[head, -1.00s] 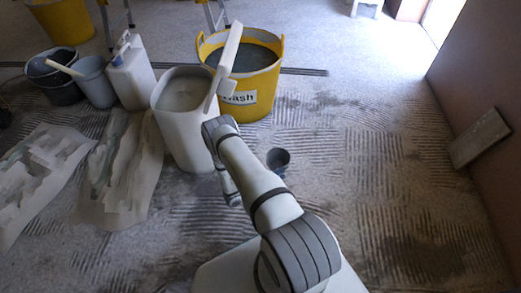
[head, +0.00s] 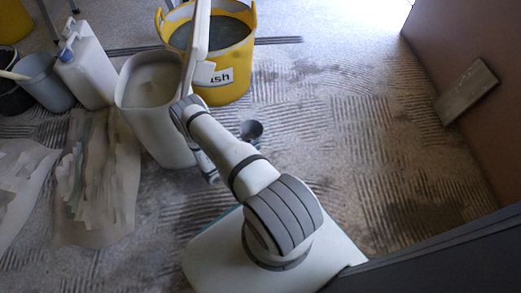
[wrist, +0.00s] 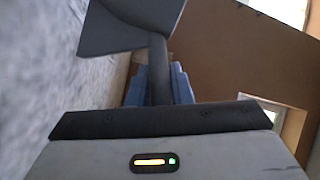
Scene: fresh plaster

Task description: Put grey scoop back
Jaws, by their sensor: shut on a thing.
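The dark grey scoop (wrist: 125,30) fills the top of the wrist view, its broad flat-sided head up and its narrow handle running down to my gripper (wrist: 155,118). My gripper is shut on the handle. In the head view my arm hides the gripper itself. A small dark grey cup-like shape (head: 251,130) shows just right of my arm there; it looks like the scoop's head, but I cannot be sure.
A yellow wash bucket (head: 242,75) and a white tub (head: 124,107) with pale contents stand beyond my arm. A jerrycan (head: 89,75) and a grey bucket (head: 47,90) stand left. A board (head: 466,91) leans against the right wall. The floor at right is clear.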

